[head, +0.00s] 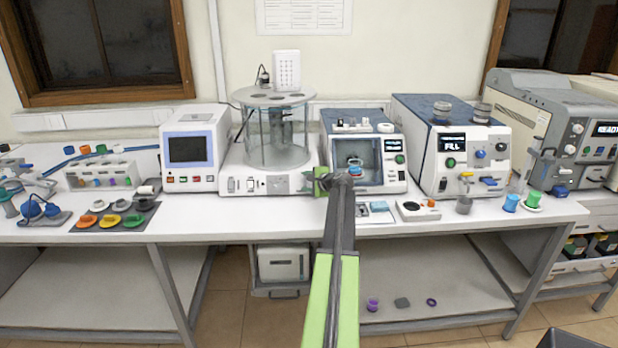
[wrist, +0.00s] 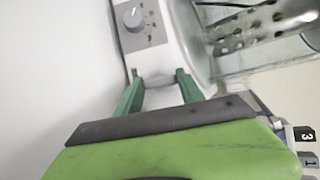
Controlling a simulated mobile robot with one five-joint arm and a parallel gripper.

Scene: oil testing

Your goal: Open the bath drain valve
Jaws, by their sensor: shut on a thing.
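The bath is a clear glass cylinder (head: 275,135) on a white base (head: 262,185), left of centre in the head view. My gripper (head: 319,181) is at the right front corner of that base. In the wrist view its two green fingers (wrist: 159,79) stand apart with a pale grey bar, the drain valve handle (wrist: 158,82), between them. The fingers are shut on this handle. The arm hides part of the valve in the head view, and I cannot tell from the frames how far it is turned.
A control box with a dial (wrist: 140,22) is on the base near my fingers. A white instrument with a dark screen (head: 188,149) stands to the left and a blue-topped windowed instrument (head: 363,150) close to the right. The bench front edge is clear below my gripper.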

